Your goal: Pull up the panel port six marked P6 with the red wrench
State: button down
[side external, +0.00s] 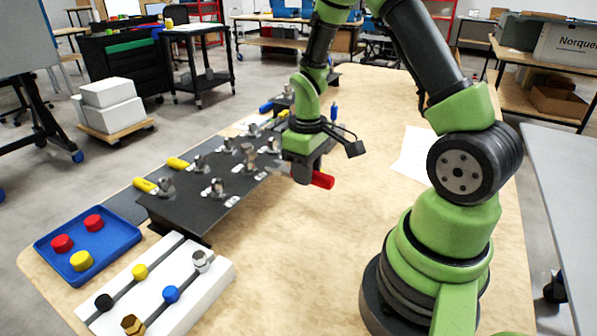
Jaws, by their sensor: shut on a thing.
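My gripper (302,172) is shut on the red wrench (322,180), whose red handle sticks out to the right of the fingers. The grey metal end of the wrench points left towards the edge of the dark panel (190,208). The panel carries several metal port fittings, such as one near the wrench (272,146). The port labels are too small to read, so I cannot tell which is P6. I cannot tell whether the wrench touches a fitting.
Yellow-handled tools (145,185) lie along the panel's far-left edge. A blue tray (128,238) holds red and yellow caps. A white slotted block (210,285) with several coloured knobs stands at the front. The table (300,270) is clear between the panel and my base.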

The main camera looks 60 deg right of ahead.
jog(key=shift+s+r, duration=0.2)
jog(key=shift+s, duration=0.1)
notch_tip(320, 180, up, 7)
jog(key=shift+r, duration=0.1)
dwell(0.4)
